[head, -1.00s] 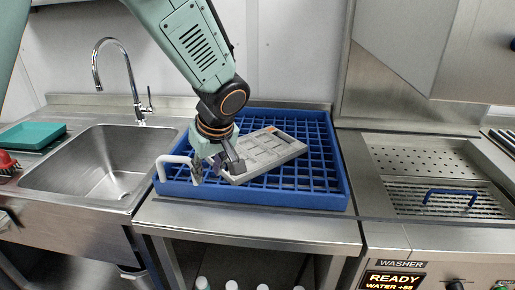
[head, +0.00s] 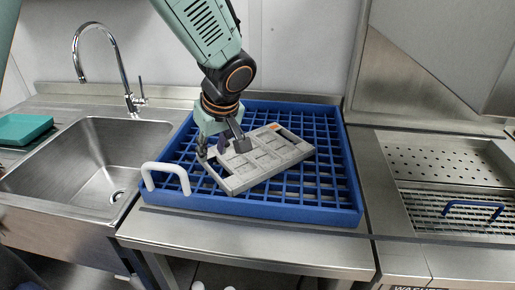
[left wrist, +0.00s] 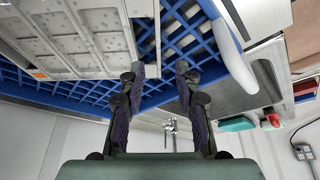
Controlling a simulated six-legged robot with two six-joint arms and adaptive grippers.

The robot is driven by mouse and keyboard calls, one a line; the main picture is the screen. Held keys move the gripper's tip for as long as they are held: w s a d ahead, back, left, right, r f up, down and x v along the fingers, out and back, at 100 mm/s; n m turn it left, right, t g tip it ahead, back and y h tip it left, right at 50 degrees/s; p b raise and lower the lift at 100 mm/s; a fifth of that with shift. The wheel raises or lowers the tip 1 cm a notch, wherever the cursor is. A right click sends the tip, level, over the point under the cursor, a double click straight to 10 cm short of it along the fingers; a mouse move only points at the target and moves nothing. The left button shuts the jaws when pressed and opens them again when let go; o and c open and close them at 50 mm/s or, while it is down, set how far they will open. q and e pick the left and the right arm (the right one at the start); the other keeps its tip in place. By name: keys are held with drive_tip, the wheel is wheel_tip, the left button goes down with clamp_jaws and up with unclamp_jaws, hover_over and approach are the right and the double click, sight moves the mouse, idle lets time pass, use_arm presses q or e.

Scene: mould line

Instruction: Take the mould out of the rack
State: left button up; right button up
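The mould (head: 262,160) is a flat grey tray with several square pockets and an orange mark at its back edge. It lies in the blue rack (head: 300,211), slightly tilted on the grid. My left gripper (head: 222,152) is over the mould's left end in the head view. The mould (left wrist: 75,35) shows there to the left of the fingers. Whether a finger touches the mould cannot be told. My right gripper is not in view.
The rack has a white handle (head: 166,178) at its front left and stands on a steel counter (head: 250,245). A sink (head: 90,170) with a tap is at left. A perforated steel washer bay (head: 440,165) with a blue handle (head: 473,208) is at right.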

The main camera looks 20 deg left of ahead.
use_arm(q)
drive_tip(key=shift+w+f, duration=0.35)
drive_tip(key=shift+f, duration=0.1)
drive_tip(key=shift+s+a+f+b, duration=0.35)
drive_tip(key=shift+s+a+f, duration=0.05)
drive_tip(key=shift+a+f, duration=0.25)
drive_tip(key=f, duration=0.1)
drive_tip(key=w+f, duration=0.1)
drive_tip(key=f, duration=0.1)
drive_tip(key=w+f, duration=0.1)
drive_tip(key=shift+w+a+f, duration=0.15)
drive_tip(key=shift+a+f, duration=0.15)
drive_tip(key=shift+a, duration=0.1)
drive_tip(key=shift+a+f, duration=0.1)
drive_tip(key=shift+f, duration=0.05)
drive_tip(key=shift+s+a, duration=0.25)
drive_tip(key=shift+s, duration=0.15)
drive_tip(key=shift+w+d+b, duration=0.25)
drive_tip(key=shift+w+b, duration=0.05)
drive_tip(key=shift+w, duration=0.1)
drive_tip(key=shift+s+a, duration=0.2)
drive_tip(key=shift+s, duration=0.15)
drive_tip(key=shift+w+d+f+b, duration=0.1)
drive_tip(key=shift+w+f+b, duration=0.15)
drive_tip(key=shift+b, duration=0.2)
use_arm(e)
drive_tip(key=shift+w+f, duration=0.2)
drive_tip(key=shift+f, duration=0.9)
